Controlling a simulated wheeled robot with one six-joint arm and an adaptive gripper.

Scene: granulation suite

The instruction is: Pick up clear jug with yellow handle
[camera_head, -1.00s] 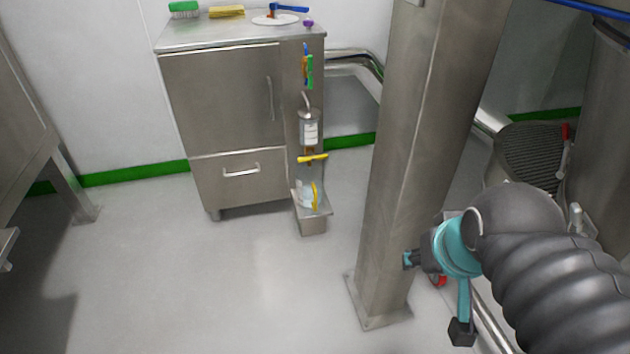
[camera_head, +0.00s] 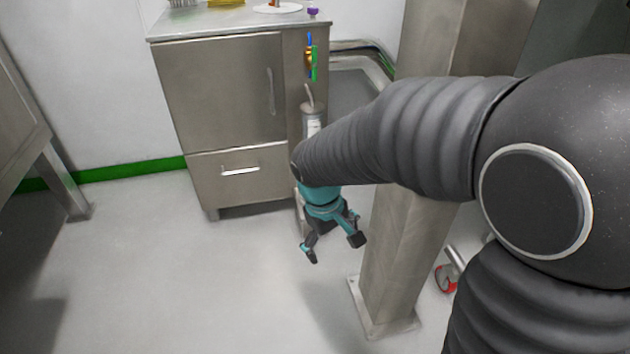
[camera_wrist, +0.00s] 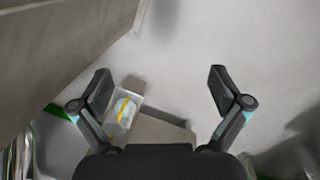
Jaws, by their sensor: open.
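The clear jug with the yellow handle (camera_wrist: 122,108) shows in the wrist view, left of centre and close beside the left finger. It stands on a small steel ledge (camera_wrist: 160,130), and part of it lies behind the finger. In the head view the jug is hidden behind my arm. My gripper (camera_head: 335,250) hangs in front of the cabinet's right side, fingers spread and empty. In the wrist view my gripper (camera_wrist: 160,82) is open, with the jug off to the left of the middle between its fingers. No contact with the jug can be made out.
A steel cabinet (camera_head: 225,90) stands just left of the ledge. A steel column (camera_head: 388,265) rises close to the right of my gripper. A dispenser (camera_head: 312,112) is fixed above the ledge, partly behind my arm. The floor (camera_head: 190,290) in front is clear.

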